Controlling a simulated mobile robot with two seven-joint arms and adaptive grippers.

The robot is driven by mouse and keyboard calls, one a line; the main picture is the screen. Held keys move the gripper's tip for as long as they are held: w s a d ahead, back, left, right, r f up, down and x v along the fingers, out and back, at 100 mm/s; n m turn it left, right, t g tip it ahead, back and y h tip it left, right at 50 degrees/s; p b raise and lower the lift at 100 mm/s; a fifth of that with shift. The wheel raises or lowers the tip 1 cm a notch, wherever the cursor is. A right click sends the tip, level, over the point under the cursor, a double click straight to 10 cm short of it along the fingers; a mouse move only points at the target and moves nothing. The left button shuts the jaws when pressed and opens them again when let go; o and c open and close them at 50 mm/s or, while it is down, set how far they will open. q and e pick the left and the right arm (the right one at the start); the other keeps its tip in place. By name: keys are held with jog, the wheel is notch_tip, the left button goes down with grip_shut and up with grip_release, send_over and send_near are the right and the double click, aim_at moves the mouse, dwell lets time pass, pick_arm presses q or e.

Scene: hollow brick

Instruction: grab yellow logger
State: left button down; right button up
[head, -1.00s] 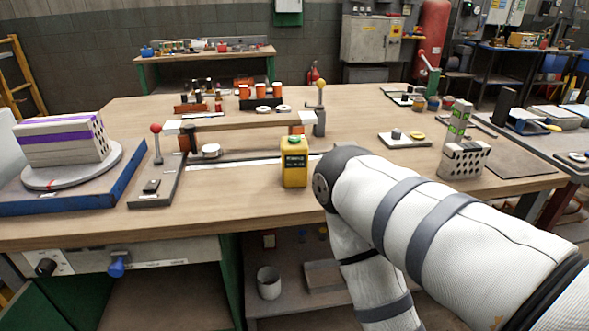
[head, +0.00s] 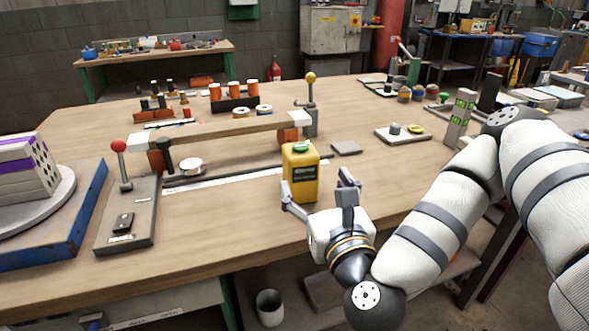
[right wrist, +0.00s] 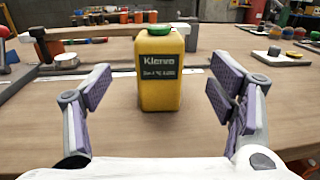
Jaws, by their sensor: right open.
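The yellow logger (head: 301,172) is an upright yellow box with a green cap and a dark label. It stands on the wooden bench near its front edge. In the right wrist view the logger (right wrist: 160,72) is centred ahead, between the lines of the two fingers. My right gripper (head: 318,197) is just in front of the logger, towards the bench's front edge. In the right wrist view the gripper (right wrist: 161,92) is open wide and empty, its purple pads apart on both sides. The fingers do not appear to touch the logger. My left gripper is not in view.
A long pale bar (head: 215,132) on orange blocks stands behind and left of the logger. A grey plate with a red-knobbed lever (head: 118,147) is at left, beside a turntable on a blue base (head: 60,238). Bench surface right of the logger is largely clear.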

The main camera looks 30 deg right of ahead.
aim_at(305, 171)
jog(key=w+b, duration=0.1)
jog(key=w+d+f+b, duration=0.1)
jog(key=w+b, duration=0.2)
jog(key=b, duration=0.1)
jog(key=shift+w+d+f, duration=0.3)
jog(key=shift+w, duration=0.05)
jog(key=shift+w+r, duration=0.15)
jog(key=shift+r, duration=0.15)
jog(key=x, duration=0.5)
jog(key=shift+w+d+r+p, duration=0.1)
jog(key=shift+w+r+p, duration=0.05)
jog(key=shift+r+p, duration=0.2)
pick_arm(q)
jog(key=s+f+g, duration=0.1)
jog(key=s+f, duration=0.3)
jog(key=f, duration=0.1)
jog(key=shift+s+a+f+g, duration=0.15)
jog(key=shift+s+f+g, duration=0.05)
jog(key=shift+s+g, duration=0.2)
pick_arm(e)
jog(key=c, duration=1.5)
